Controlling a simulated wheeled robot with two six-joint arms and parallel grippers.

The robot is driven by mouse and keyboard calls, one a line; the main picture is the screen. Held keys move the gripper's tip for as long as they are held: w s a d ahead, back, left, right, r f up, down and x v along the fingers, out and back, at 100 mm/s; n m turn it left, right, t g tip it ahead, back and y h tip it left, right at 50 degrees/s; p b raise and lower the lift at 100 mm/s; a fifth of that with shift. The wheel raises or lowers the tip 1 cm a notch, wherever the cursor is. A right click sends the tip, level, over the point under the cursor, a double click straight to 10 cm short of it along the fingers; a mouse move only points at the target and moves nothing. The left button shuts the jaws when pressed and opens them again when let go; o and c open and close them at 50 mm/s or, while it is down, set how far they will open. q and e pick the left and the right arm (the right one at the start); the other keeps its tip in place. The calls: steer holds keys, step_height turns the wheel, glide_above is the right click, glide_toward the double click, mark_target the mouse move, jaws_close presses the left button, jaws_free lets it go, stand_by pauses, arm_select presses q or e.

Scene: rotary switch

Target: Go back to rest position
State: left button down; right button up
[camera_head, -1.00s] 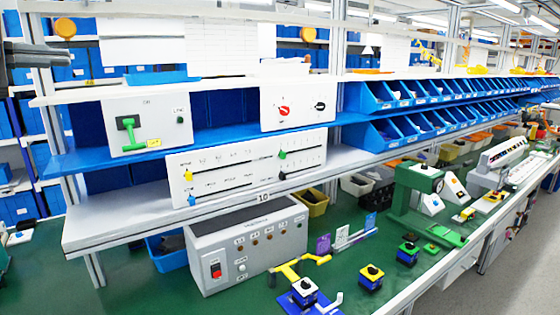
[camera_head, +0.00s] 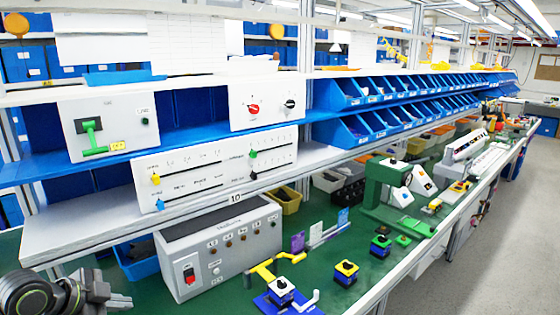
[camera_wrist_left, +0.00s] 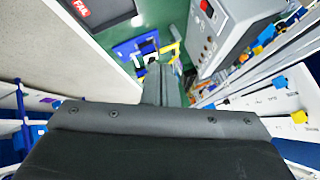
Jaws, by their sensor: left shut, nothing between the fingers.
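My left gripper (camera_head: 118,301) is low at the bottom left of the head view, in front of the workbench. It is shut and empty, and touches nothing that I can see. In the left wrist view its closed dark fingers (camera_wrist_left: 163,85) point down the picture's middle toward the green bench top. The rotary switch panel (camera_head: 242,113) stands on the upper blue shelf, a white box with a red knob (camera_head: 253,109) and a black knob (camera_head: 290,103). The gripper is well apart from it. My right gripper is not in view.
A grey control box (camera_head: 222,245) stands on the green bench near the left gripper. A white slider panel (camera_head: 215,172) is on the shelf edge (camera_head: 95,228) above. Blue bins (camera_head: 370,130) fill the right shelves. Grey floor (camera_head: 480,255) is clear at the right.

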arm_select(q)
steer(key=s+d+f+n+y, duration=0.1)
steer(key=s+d+f+n, duration=0.2)
steer(key=s+f, duration=0.5)
steer(key=s+f+n+g+y, duration=0.25)
steer(key=s+f+n, duration=0.3)
steer(key=s, duration=0.55)
steer(key=s+f+n+g+y, duration=0.1)
steer(key=s+f+n+y, duration=0.35)
steer(key=s, duration=0.65)
step_height(320, 180, down, 32)
steer(key=a+f+n+g+h+b, duration=0.1)
steer(key=g+h+b, duration=0.1)
steer(key=b, duration=0.6)
steer(key=s+f+b, duration=0.3)
steer(key=s+f, duration=0.4)
steer(key=f, duration=0.4)
steer(key=s+d+f+b, duration=0.1)
steer(key=s+f+b, duration=0.2)
steer(key=s+f, duration=0.5)
step_height(320, 180, down, 4)
steer(key=shift+s+r+g+h, duration=0.15)
steer(key=shift+g+h, duration=0.15)
steer(key=shift+g, duration=0.15)
